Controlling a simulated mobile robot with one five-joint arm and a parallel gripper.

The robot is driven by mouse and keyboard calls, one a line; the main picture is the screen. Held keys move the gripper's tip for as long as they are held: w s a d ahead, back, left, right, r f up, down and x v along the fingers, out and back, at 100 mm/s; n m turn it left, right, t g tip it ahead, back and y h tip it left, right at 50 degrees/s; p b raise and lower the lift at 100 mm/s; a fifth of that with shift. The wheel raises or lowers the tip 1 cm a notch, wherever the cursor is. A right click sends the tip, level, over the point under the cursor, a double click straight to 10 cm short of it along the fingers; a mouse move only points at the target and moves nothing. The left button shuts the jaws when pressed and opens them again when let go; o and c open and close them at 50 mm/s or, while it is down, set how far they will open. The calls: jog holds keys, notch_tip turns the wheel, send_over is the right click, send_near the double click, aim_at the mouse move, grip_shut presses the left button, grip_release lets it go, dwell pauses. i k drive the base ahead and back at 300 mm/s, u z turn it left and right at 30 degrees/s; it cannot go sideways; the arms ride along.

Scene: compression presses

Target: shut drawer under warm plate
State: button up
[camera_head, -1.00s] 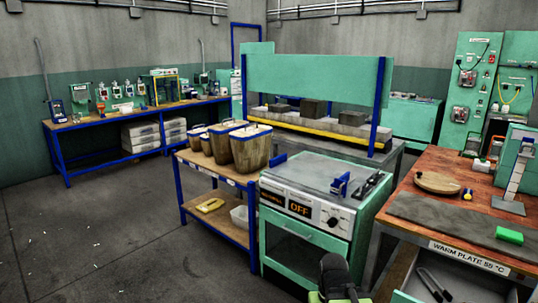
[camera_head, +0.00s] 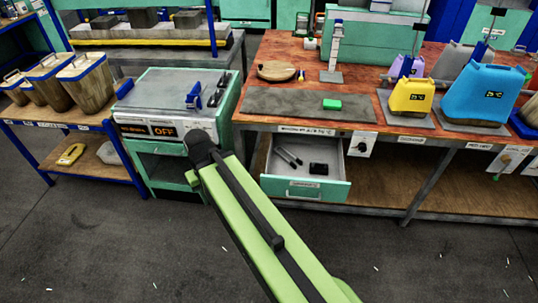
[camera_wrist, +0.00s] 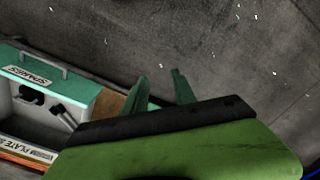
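The drawer (camera_head: 306,187) under the warm plate (camera_head: 270,103) stands pulled out in the head view. It has a green front with a bar handle, a label and a grey inside holding dark tools and a small black object. The wrist view shows the drawer (camera_wrist: 85,92) at the left, its label reading SPARES. My gripper (camera_wrist: 160,76) has its two green fingers apart with nothing between them. In the wrist view it is beside the drawer, to the right of its front, over the floor. In the head view my arm hides the gripper.
A green press oven (camera_head: 160,165) reading OFF stands left of the drawer. The floor before the drawer is open, apart from my arm.

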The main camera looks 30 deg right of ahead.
aim_at(279, 179)
jog(key=z, duration=0.7)
jog(key=k, duration=1.15)
jog(key=u, duration=1)
jog(key=i, duration=1)
jog(key=u, duration=0.05)
